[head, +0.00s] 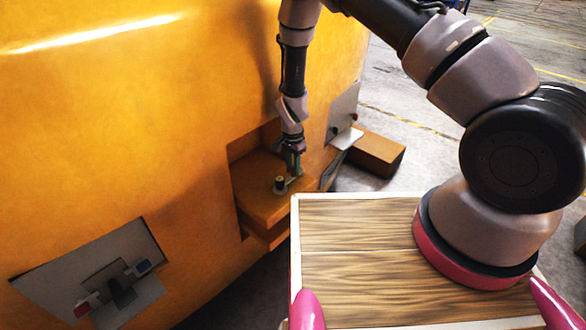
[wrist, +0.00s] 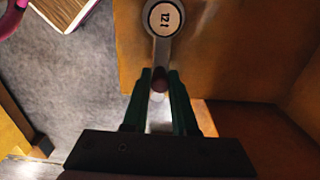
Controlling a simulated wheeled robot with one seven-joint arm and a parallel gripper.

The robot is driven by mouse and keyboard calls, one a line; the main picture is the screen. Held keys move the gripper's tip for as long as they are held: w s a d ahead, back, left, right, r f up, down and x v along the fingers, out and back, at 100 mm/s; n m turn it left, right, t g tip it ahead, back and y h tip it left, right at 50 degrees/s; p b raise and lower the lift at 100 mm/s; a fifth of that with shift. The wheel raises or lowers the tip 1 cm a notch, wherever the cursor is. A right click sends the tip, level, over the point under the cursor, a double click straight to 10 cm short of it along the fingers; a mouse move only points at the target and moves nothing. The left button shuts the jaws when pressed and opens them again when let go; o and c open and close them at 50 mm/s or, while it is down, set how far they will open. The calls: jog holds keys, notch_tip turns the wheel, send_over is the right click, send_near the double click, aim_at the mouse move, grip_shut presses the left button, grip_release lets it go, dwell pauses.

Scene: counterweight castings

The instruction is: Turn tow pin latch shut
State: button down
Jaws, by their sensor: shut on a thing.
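The tow pin latch (head: 280,185) stands on an orange ledge (head: 262,200) in a recess of the big yellow casting. In the head view my gripper (head: 294,167) reaches down from above, just right of the pin, and hides part of the lever.
The recess walls of the yellow casting (head: 130,130) stand close around the ledge. A grey plate with fittings (head: 150,290) is at lower left, another plate (head: 343,112) at right. An orange-brown block (head: 378,153) lies right of the recess. The concrete floor (head: 460,150) beyond is open.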

jog(key=shift+w, duration=0.1)
jog(key=c, duration=0.7)
grip_release()
notch_tip(320, 180, up, 11)
